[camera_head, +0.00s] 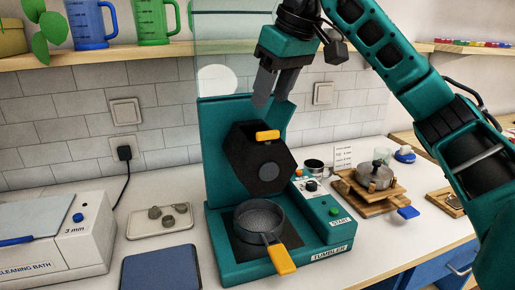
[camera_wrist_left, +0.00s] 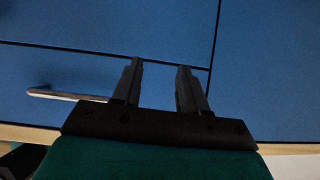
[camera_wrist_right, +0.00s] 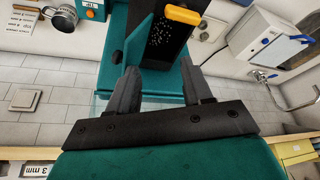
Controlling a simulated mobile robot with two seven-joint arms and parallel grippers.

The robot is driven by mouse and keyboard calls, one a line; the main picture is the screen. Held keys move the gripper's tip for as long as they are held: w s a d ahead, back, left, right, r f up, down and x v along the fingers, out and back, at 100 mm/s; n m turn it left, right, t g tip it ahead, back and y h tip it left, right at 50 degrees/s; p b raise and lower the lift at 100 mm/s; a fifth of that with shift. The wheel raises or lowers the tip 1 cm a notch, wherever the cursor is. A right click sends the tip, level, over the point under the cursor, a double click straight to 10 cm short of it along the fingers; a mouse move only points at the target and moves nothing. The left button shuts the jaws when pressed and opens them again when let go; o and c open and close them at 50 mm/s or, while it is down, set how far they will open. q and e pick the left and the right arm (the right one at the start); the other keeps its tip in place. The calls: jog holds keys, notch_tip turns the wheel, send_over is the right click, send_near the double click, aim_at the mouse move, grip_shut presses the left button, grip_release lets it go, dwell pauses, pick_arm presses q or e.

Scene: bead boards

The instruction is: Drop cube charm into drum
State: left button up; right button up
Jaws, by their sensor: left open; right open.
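The drum (camera_head: 256,165) is a dark hexagonal body with an orange handle, mounted on the teal tumbler (camera_head: 218,135). Several small grey charms (camera_head: 168,221) lie on a pale tray (camera_head: 140,232) left of the tumbler; I cannot tell which is the cube charm. My right gripper (camera_head: 272,95) is above the drum, fingers pointing down. In the right wrist view its fingers (camera_wrist_right: 157,88) are apart with nothing seen between them, and the drum (camera_wrist_right: 140,20) shows beyond with pale specks inside. In the left wrist view my left gripper (camera_wrist_left: 158,80) is open and empty before blue cabinet fronts.
A grey pan (camera_head: 260,218) with an orange handle sits at the tumbler's front. The cleaning bath (camera_head: 75,245) stands at the left, beside a dark blue mat (camera_head: 160,270). A wooden stand (camera_head: 360,197) with a metal pot is at the right. A shelf with jugs runs above.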

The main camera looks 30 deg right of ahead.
jog(key=shift+d, duration=0.1)
jog(key=p+v, duration=0.3)
jog(key=v, duration=1)
jog(key=shift+p, duration=0.3)
jog(key=shift+f, duration=0.1)
